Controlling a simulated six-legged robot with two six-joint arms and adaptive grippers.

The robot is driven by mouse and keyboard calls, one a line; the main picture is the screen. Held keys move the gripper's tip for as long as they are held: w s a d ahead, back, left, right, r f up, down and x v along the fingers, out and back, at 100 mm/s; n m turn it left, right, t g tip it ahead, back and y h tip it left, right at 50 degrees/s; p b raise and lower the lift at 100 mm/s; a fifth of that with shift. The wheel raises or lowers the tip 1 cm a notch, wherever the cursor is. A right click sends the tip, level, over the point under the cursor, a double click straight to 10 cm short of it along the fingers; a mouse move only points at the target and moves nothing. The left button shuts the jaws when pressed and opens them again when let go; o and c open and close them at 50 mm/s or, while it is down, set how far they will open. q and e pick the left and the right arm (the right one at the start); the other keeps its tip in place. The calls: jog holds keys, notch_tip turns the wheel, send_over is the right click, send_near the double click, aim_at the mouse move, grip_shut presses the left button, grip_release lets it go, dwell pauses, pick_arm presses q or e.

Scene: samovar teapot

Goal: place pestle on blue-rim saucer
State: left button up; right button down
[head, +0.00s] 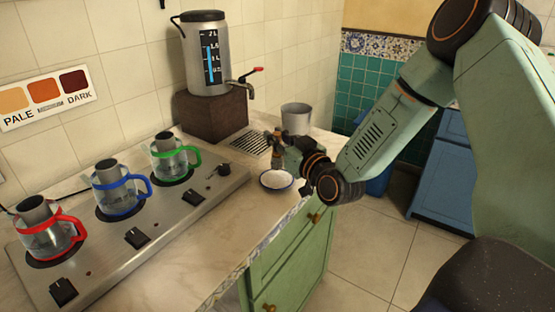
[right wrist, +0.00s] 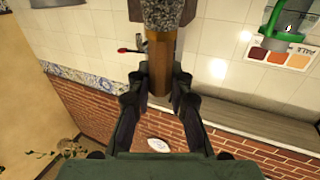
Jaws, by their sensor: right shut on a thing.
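The pestle (right wrist: 161,60) has a brown handle and a speckled grey stone end. My right gripper (right wrist: 160,92) is shut on its handle in the right wrist view; the stone end runs out of the top of that view. In the head view my right gripper (head: 284,146) holds the pestle (head: 277,158) roughly upright near the saucer. The blue-rim saucer (head: 276,181) is a white dish on the counter near its front edge, just below the gripper in the picture. I cannot tell the exact gap between pestle and saucer. My left gripper is not in view.
A samovar (head: 205,55) sits on a brown block (head: 210,115) beside a drain grille (head: 250,142). A metal burner panel (head: 140,225) at left carries glass mugs with red, blue and green handles. The counter drops off at the right.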

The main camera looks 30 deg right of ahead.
aim_at(279, 154)
jog(key=shift+f, duration=0.35)
jog(key=f, duration=0.1)
jog(key=f+b, duration=0.1)
jog(key=shift+s+a+f, duration=0.1)
jog(key=shift+a+f, duration=0.1)
jog(key=shift+f, duration=0.35)
jog(key=shift+d, duration=0.2)
jog(key=shift+f, duration=0.1)
jog(key=shift+a+f, duration=0.1)
jog(key=c, duration=1.5)
grip_release()
jog(key=shift+o, duration=1.4)
